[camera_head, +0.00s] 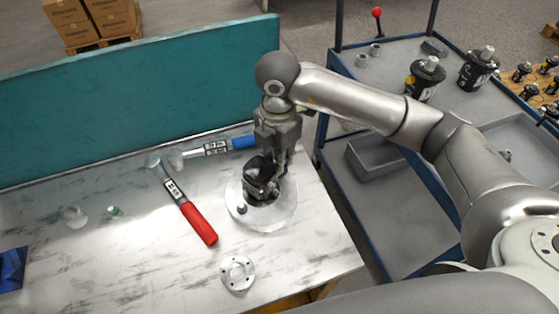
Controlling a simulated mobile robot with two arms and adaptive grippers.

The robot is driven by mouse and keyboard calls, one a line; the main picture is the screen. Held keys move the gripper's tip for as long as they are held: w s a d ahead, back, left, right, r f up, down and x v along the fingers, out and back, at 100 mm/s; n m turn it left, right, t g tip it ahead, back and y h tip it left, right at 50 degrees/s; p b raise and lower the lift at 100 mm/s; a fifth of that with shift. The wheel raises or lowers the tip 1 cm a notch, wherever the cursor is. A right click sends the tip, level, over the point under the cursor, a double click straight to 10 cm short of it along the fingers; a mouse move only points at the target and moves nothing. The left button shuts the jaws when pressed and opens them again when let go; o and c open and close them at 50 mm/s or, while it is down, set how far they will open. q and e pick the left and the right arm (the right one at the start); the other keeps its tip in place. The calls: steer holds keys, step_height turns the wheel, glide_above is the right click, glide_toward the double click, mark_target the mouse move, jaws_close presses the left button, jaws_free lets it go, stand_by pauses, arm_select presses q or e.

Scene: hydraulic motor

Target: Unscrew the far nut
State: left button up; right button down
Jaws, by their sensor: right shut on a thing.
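My right gripper (266,180) points down over the round plate (254,216) near the right end of the marble-patterned table. It is shut at the dark motor part on that plate. The far nut is hidden behind the fingers, so I cannot make out what exactly lies between them. A small dark knob or nut (242,209) shows on the near left of the plate, apart from the fingers. My left gripper is not in view.
A red-handled wrench (198,222) and a blue-handled wrench (243,143) lie left of and behind the plate. A white flange (237,273) lies in front. A teal panel (140,100) closes the back. A grey cart (390,205) with black motors (479,68) stands at right.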

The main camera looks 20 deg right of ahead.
steer(key=shift+a+n, duration=0.2)
steer(key=shift+n, duration=0.5)
steer(key=shift+w+f+n+b, duration=0.1)
steer(key=shift+f+n+b, duration=0.05)
steer(key=shift+n+b, duration=0.7)
steer(key=c, duration=1.8)
jaws_free()
steer(key=shift+n, duration=0.35)
steer(key=shift+o, duration=1.2)
steer(key=shift+a, duration=0.1)
steer(key=shift+d, duration=0.45)
